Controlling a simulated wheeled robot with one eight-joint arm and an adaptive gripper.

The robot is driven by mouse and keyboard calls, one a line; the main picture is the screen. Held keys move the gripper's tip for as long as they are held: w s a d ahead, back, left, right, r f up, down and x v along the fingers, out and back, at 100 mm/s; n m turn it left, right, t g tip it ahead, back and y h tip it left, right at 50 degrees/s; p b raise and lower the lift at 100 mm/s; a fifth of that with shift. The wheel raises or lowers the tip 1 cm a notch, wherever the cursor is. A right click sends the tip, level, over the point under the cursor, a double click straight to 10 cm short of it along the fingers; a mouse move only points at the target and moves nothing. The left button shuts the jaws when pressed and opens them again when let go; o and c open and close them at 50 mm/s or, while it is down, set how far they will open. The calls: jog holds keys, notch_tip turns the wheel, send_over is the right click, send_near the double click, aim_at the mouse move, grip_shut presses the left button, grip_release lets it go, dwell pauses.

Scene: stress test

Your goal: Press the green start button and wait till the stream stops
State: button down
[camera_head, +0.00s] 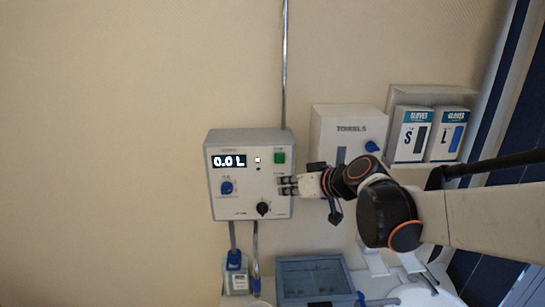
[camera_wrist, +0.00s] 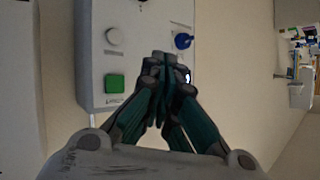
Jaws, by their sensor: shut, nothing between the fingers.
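The grey control box (camera_head: 250,207) is mounted on the wall in the head view. Its green button (camera_head: 280,157) is at the upper right of the panel. The display (camera_head: 229,161) reads 0.0 L. A blue knob (camera_head: 227,188) and a black knob (camera_head: 263,208) sit lower on the panel. My gripper (camera_head: 288,186) is shut and empty, at the right edge of the box, below the green button. In the wrist view the shut fingertips (camera_wrist: 168,62) overlap the box's edge, and the green button (camera_wrist: 115,84) is to their left. Contact with the box cannot be told.
A towel dispenser (camera_head: 347,125) and glove boxes labelled S (camera_head: 412,134) and L (camera_head: 447,134) are on the wall to the right. Pipes run above and below the box. A blue-grey crate (camera_head: 311,278) stands below. The wall left of the box is clear.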

aim_at(280, 158)
jog(key=shift+w, duration=0.1)
jog(key=shift+w+b, duration=0.45)
jog(key=shift+w, duration=3.9)
jog(key=shift+w, duration=0.1)
jog(key=shift+w, duration=0.3)
jog(key=shift+w+b, duration=0.3)
jog(key=shift+w, duration=0.15)
jog(key=shift+s, duration=0.9)
